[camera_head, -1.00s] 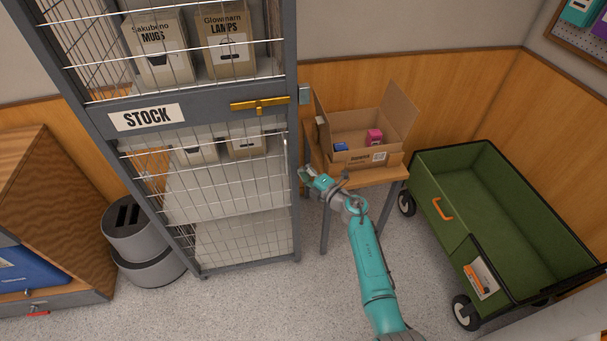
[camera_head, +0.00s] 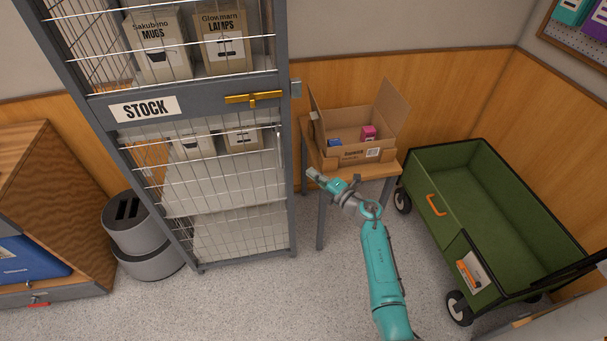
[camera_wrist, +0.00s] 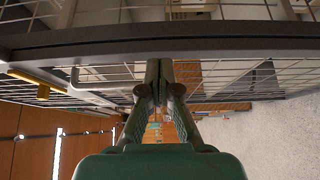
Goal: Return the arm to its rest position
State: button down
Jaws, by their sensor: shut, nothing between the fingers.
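My teal arm reaches up from the bottom of the head view. My gripper (camera_head: 312,173) is at its far end, in front of the small wooden table and just right of the stock cage's (camera_head: 143,108) front edge. In the wrist view my gripper (camera_wrist: 160,85) has its two fingers together, with nothing between them. The cage's dark frame bar and wire mesh (camera_wrist: 225,70) show beyond the fingertips. I cannot tell how far apart they are.
An open cardboard box (camera_head: 365,154) with a blue and a pink item stands on the table (camera_head: 388,168). A green cart (camera_head: 490,200) stands to the right. A grey bin (camera_head: 142,230) is left of the cage. Open floor (camera_head: 260,300) lies in front.

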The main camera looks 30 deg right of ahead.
jog(key=s+d, duration=0.3)
jog(key=d, duration=0.1)
jog(key=s+a+m+t+h, duration=0.25)
jog(key=s+a+m, duration=0.75)
jog(key=s+a, duration=1.15)
jog(key=s+a+r+m+g, duration=0.1)
jog(key=s+r+m, duration=0.2)
jog(key=s, duration=0.6)
jog(key=s+a+r+m+g+h, duration=0.1)
jog(key=s+r+m, duration=0.3)
jog(key=s, duration=0.6)
jog(key=s+a+r+m+g, duration=0.1)
jog(key=s+r+m+g, duration=0.2)
jog(key=s, duration=0.6)
jog(key=shift+s+r, duration=0.2)
jog(key=shift+r, duration=0.1)
jog(key=shift+a, duration=0.1)
